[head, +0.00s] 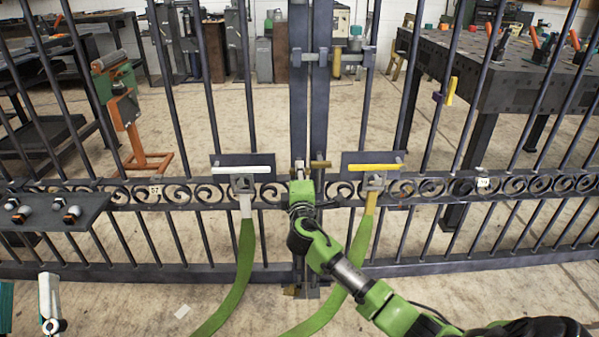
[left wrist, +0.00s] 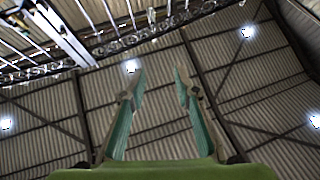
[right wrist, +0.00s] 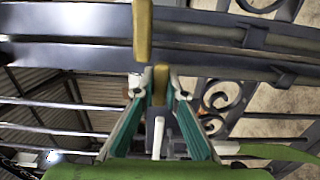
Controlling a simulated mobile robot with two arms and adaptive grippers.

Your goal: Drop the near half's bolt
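The dark scroll gate (head: 230,190) stands across the head view, its two halves meeting at the centre posts (head: 299,100). My right gripper (head: 300,180) is at this seam. A brass handle (head: 320,164) shows just right of it. In the right wrist view, one brass handle (right wrist: 160,80) lies between the open fingertips of my right gripper (right wrist: 155,90), with a gap visible at its left. A second brass handle (right wrist: 143,30) lies beyond the tips. I cannot tell which bolt is the near half's. My left gripper (head: 48,300) is open and empty, also in the left wrist view (left wrist: 160,90).
Left and right latch plates carry a white-topped handle (head: 240,170) and a yellow-topped handle (head: 374,167), with green straps (head: 238,285) hanging from them. A dark shelf with bolts (head: 90,207) is at left. A workbench (head: 480,75) and an orange stand (head: 130,130) are behind the gate.

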